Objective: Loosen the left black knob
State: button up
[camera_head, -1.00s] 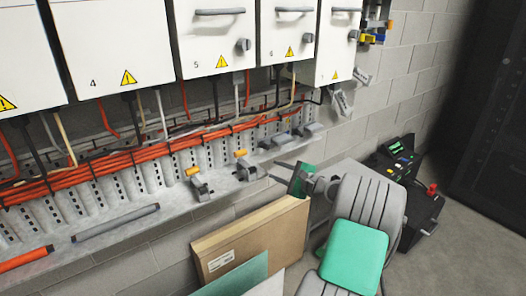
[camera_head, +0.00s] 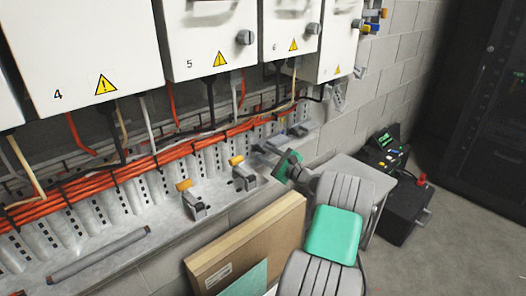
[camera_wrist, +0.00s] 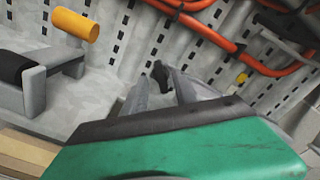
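Dark knobs sit on the white cabinet doors: one on cabinet 5 (camera_head: 245,37), one on cabinet 6 (camera_head: 311,28) and one farther right (camera_head: 357,23). I cannot tell whether the task's knob is one of these. In the wrist view, a small black piece (camera_wrist: 159,71) shows just beyond and between my fingertips. My gripper (camera_head: 270,151) is beside the grey ledge, right of the two orange-handled clamps and below the cabinets. Its grey fingers also show in the wrist view (camera_wrist: 164,88), apart with nothing held. The green gripper body hides the lower part of that view.
The two clamps (camera_head: 195,203) (camera_head: 243,176) stand on the ledge (camera_head: 150,222). Orange cables (camera_head: 130,168) run along the wall behind. A cardboard box (camera_head: 245,245) stands below the ledge. A black box with a red button (camera_head: 404,213) is on the right floor.

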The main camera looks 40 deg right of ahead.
jog(key=shift+w, duration=0.95)
